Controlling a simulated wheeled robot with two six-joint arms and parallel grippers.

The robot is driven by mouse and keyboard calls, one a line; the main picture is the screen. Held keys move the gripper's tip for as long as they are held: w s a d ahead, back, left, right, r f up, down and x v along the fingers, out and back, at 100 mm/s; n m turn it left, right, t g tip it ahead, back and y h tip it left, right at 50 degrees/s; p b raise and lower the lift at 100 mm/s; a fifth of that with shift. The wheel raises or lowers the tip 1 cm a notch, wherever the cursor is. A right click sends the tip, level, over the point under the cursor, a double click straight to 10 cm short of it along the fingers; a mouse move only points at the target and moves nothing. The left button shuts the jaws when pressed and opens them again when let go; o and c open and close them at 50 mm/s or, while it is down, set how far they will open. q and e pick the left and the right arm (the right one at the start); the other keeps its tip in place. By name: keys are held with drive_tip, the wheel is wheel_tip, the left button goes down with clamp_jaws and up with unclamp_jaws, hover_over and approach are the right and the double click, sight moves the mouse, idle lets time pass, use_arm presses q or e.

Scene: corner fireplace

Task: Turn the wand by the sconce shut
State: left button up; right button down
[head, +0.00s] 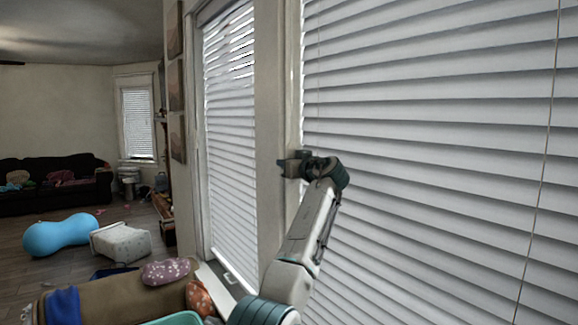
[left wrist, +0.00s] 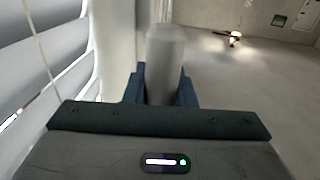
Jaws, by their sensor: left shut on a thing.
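My left gripper (head: 290,166) is at the white window trim, by the left edge of the large white blind (head: 430,120). In the left wrist view its blue-grey fingers (left wrist: 161,85) are shut on a grey, rounded, upright piece, which I take to be the wand (left wrist: 165,55). In the head view the wand is too thin or hidden to make out at the gripper. The large blind's slats are tilted, with dark lines between them. No sconce can be made out. My right gripper is not in view.
A second blind (head: 230,130) hangs left of the trim, with gaps between its upper slats. Below stands a brown piece of furniture (head: 120,298) with cushions. A blue peanut-shaped ball (head: 60,235), a tipped white basket (head: 120,243) and a dark sofa (head: 50,187) are farther left.

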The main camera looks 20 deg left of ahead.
use_arm(q)
drive_tip(key=shift+f, duration=0.15)
idle(0.3)
drive_tip(key=o, duration=1)
drive_tip(key=b+v, duration=0.5)
drive_tip(key=v, duration=0.5)
drive_tip(key=shift+s+d+b, duration=0.2)
drive_tip(key=shift+d+b, duration=0.1)
drive_tip(key=shift+b, duration=0.1)
